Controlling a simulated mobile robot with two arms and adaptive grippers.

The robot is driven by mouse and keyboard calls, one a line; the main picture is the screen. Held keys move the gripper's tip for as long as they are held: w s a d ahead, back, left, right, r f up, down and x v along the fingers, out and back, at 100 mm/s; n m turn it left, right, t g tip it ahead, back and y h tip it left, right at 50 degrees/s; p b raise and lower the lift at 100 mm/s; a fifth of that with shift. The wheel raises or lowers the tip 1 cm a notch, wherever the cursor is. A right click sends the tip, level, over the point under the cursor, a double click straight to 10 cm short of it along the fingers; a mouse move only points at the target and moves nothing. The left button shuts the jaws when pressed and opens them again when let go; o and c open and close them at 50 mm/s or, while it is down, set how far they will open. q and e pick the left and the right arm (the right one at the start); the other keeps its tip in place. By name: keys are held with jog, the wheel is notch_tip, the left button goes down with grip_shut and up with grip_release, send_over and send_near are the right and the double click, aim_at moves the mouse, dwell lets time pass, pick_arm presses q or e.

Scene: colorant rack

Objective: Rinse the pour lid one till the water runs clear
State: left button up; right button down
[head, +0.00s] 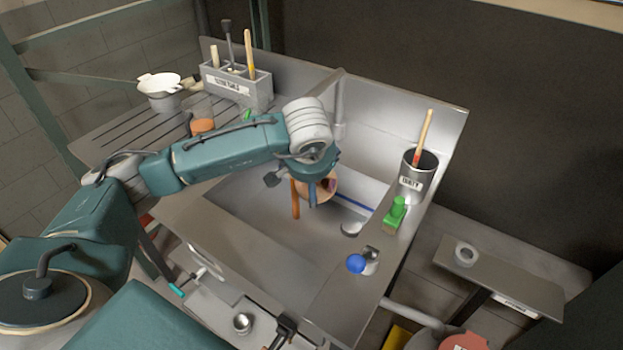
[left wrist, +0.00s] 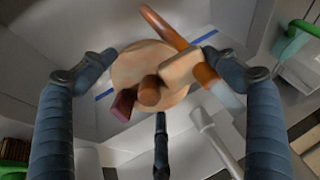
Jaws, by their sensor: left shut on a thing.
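My left gripper (head: 314,190) reaches over the grey sink basin (head: 255,195). It is shut on a round tan lid, which I take to be pour lid one (head: 322,186). In the left wrist view the lid (left wrist: 152,67) shows a brown round knob, a dark red block and an orange-brown bar across its right side. The fingers of the left gripper (left wrist: 160,105) stand around it. The bar hangs down beside the lid in the head view. I cannot make out running water.
A grey pipe (head: 339,105) rises at the sink's back. A labelled cup (head: 415,177) holding a brush, a green item (head: 397,212) and a blue knob (head: 356,263) are at the right rim. A grey rack (head: 236,88) and white pot (head: 160,88) stand back left.

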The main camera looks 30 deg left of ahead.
aim_at(300, 185)
pick_arm(q)
jog(key=shift+d, duration=0.2)
jog(key=shift+a, duration=0.1)
jog(key=shift+w+a+b, duration=0.15)
jog(key=shift+a+b, duration=0.15)
jog(key=shift+a, duration=0.2)
jog(key=shift+s+a, duration=0.2)
jog(key=shift+s, duration=0.55)
jog(key=shift+s+a, duration=0.2)
jog(key=shift+s, duration=0.5)
jog(key=s, duration=0.2)
jog(key=s+a+b, duration=0.1)
jog(key=s, duration=0.2)
jog(key=shift+r, duration=0.1)
dwell(0.5)
